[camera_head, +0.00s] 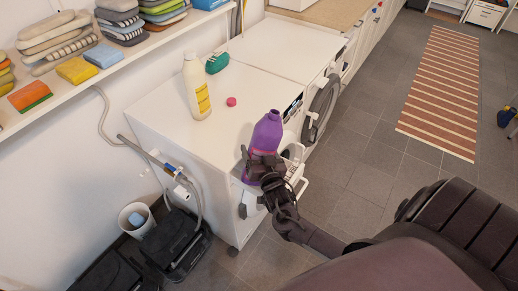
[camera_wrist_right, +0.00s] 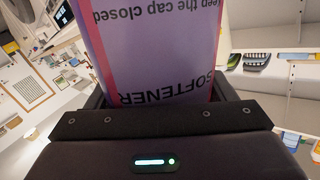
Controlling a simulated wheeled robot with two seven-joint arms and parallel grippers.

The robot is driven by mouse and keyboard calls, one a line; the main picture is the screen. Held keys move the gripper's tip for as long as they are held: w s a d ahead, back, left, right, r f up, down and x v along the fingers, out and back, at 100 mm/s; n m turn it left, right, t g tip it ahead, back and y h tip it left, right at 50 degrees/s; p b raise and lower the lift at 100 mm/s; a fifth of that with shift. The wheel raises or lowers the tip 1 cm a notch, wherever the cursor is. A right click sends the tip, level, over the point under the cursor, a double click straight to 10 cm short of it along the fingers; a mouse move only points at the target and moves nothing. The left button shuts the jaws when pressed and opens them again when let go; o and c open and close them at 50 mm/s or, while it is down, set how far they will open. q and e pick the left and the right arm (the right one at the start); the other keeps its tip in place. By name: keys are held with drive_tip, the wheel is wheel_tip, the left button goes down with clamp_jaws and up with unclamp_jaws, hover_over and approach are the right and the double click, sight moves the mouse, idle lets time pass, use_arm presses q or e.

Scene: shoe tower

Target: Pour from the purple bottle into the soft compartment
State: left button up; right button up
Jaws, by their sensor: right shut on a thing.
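The purple bottle (camera_head: 266,135) is held nearly upright, slightly tilted, in front of the washing machine's top edge. My right gripper (camera_head: 264,168) is shut around its lower part. In the right wrist view, the bottle (camera_wrist_right: 155,45) fills the jaws (camera_wrist_right: 165,105), with an upside-down "SOFTENER" label. No pink cap shows on its neck. A white detergent drawer (camera_head: 297,153) appears pulled out behind and right of the bottle. The bottle and gripper hide much of it, so I cannot make out the soft compartment. My left gripper is not in view.
A pink cap (camera_head: 231,101), a white-yellow bottle (camera_head: 196,88) and a teal item (camera_head: 217,63) stand on the white washing machine top (camera_head: 165,110). The round door (camera_head: 320,108) is beyond the drawer. A shelf (camera_head: 75,90) holds folded cloths and sponges. Floor at right is open.

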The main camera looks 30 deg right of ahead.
drive_tip(key=shift+w+a+r+m, duration=0.1)
drive_tip(key=shift+a+m, duration=0.25)
drive_tip(key=shift+a, duration=0.25)
drive_tip(key=shift+w+a+r+m, duration=0.1)
drive_tip(key=shift+a+m, duration=0.25)
drive_tip(key=shift+a, duration=0.2)
drive_tip(key=shift+a+f+m+g+y, duration=0.15)
drive_tip(key=shift+a+m+g+y, duration=0.2)
drive_tip(key=shift+a+m, duration=0.95)
use_arm(q)
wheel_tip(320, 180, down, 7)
drive_tip(key=b, duration=0.6)
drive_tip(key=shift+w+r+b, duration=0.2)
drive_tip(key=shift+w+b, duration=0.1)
use_arm(e)
drive_tip(key=a+f+m, duration=0.2)
drive_tip(key=a+f+m+y, duration=0.1)
drive_tip(key=a+f+m, duration=0.1)
drive_tip(key=a+f+m+y, duration=0.1)
drive_tip(key=a+f+m, duration=0.1)
drive_tip(key=m, duration=0.1)
drive_tip(key=shift+w+a+g, duration=0.25)
drive_tip(key=shift+w+a, duration=0.05)
drive_tip(key=shift+w, duration=0.05)
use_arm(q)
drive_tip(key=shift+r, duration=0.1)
use_arm(e)
drive_tip(key=shift+r, duration=0.15)
